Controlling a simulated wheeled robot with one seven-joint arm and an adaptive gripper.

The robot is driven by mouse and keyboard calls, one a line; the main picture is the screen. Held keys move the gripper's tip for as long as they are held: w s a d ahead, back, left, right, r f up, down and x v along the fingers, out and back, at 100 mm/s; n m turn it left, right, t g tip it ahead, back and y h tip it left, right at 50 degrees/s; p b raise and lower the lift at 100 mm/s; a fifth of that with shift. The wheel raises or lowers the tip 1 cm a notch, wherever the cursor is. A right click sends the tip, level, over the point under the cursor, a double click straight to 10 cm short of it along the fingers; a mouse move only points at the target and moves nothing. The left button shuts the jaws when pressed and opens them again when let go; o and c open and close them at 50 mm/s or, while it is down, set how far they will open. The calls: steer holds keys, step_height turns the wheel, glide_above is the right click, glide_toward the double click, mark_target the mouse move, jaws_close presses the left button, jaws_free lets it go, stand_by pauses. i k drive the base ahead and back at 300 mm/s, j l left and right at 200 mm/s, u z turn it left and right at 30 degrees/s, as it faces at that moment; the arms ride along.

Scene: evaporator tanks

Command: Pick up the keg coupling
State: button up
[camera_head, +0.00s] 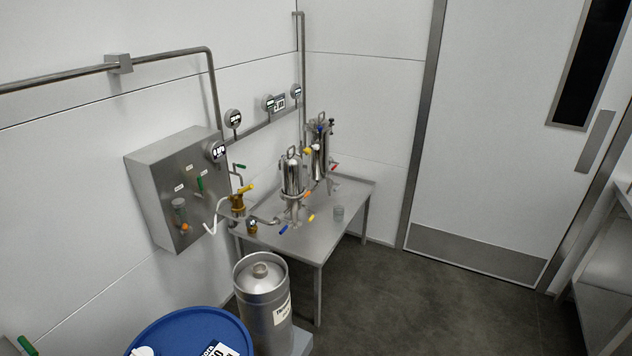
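A brass-coloured fitting with a yellow lever (238,203) is at the left end of the steel table, beside the wall box. It looks like the keg coupling, though it is small here and I cannot be sure. A pale curved hose (214,226) shows between it and the wall box; I cannot tell how its ends are joined. A steel keg (262,297) with a label stands upright in front of the table, and its round top neck (261,270) is bare. My gripper is not in view.
A blue drum (187,336) stands left of the keg. A steel control box (178,186) hangs on the wall. The floor right of the table is clear.

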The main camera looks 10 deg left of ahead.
mark_target(238, 207)
steer(key=i+l+z, duration=0.1)
steer(key=i+z, duration=0.15)
steer(key=i, duration=0.9)
steer(key=i+u, duration=0.2)
steer(key=u, duration=0.2)
steer(key=i+u, duration=0.2)
steer(key=u, duration=0.15)
steer(key=i+u, duration=0.2)
steer(key=u, duration=0.2)
steer(key=i+l+u, duration=0.1)
steer(key=u, duration=0.3)
steer(key=i+u, duration=0.25)
steer(key=u, duration=0.15)
steer(key=i+u, duration=0.2)
steer(key=u, duration=0.2)
steer(key=i+l+u, duration=0.1)
steer(key=i+u, duration=0.15)
steer(key=u, duration=0.2)
steer(key=i+l+u, duration=0.2)
steer(key=u, duration=0.2)
